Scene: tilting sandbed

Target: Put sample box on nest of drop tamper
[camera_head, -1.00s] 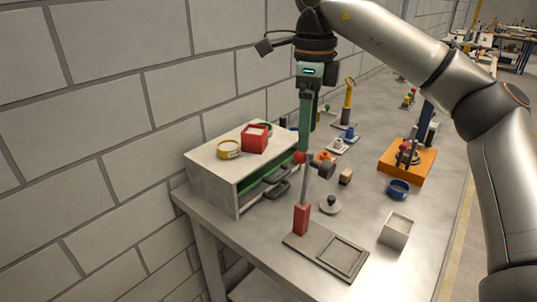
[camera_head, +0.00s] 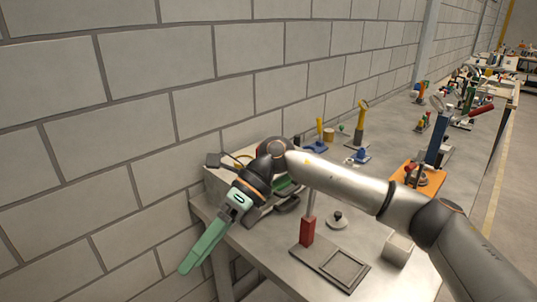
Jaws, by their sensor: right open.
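The drop tamper stands near the table's front edge, with a red post foot (camera_head: 307,232) and a dark base plate. Its square framed nest (camera_head: 343,267) is on the right part of the plate and is empty. A pale grey square box (camera_head: 396,250), which looks like the sample box, stands on the table right of the nest, partly hidden by my right arm. My right gripper (camera_head: 187,268), with green fingers, is open and empty. It points down and left in front of the wall, left of the tamper and away from the box. My left gripper is out of view.
A shelf unit (camera_head: 214,186) stands against the wall, largely hidden by my right arm. A round weight with a dark knob (camera_head: 337,219) sits behind the nest. An orange tray (camera_head: 426,178) and several tools stand farther back.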

